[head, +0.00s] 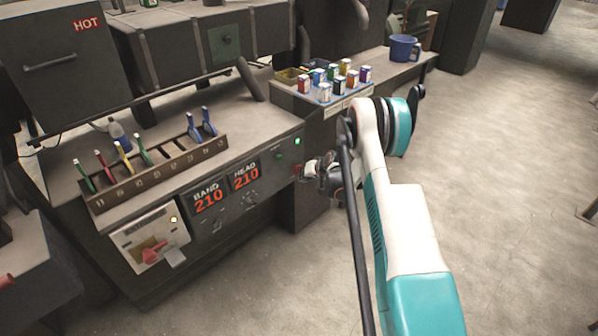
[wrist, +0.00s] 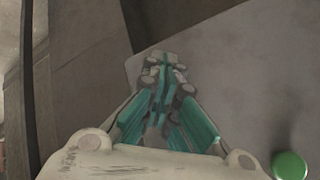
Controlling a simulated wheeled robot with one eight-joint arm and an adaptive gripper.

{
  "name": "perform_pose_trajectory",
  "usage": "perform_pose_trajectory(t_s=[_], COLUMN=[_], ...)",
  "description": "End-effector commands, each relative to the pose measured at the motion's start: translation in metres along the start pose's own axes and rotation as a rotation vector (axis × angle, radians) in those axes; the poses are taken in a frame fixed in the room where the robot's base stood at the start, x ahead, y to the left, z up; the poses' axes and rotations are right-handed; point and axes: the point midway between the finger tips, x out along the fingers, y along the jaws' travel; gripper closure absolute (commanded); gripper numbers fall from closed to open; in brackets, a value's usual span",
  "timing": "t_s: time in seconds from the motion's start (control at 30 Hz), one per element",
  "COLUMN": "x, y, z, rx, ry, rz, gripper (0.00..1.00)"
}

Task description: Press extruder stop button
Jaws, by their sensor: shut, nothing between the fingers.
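The extruder control panel (head: 262,172) is the dark front face of the machine at the left. A small red spot (head: 296,171), which looks like the stop button, shows at its right end, beside my fingertips. My gripper (head: 308,168) is shut and empty, with its tips at or very close to that spot; I cannot tell whether they touch. In the wrist view the shut fingers (wrist: 163,65) point at a plain grey surface (wrist: 225,70), and the red button is not visible there. A green button (wrist: 290,165) shows at the lower right.
Red displays (head: 227,188) and a red rotary switch (head: 154,252) are on the panel to the left. A rack of coloured tools (head: 160,172) lies on top. The floor at right is clear.

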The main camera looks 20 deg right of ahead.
Motion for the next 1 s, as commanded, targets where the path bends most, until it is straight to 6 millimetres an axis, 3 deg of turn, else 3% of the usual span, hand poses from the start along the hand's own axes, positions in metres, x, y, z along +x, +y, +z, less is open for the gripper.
perform_pose_trajectory(t_s=[1.0], x=[0.008], y=[-0.0057], z=[-0.006], rx=[0.0], ry=[0.001], rz=[0.0], gripper=[1.0])
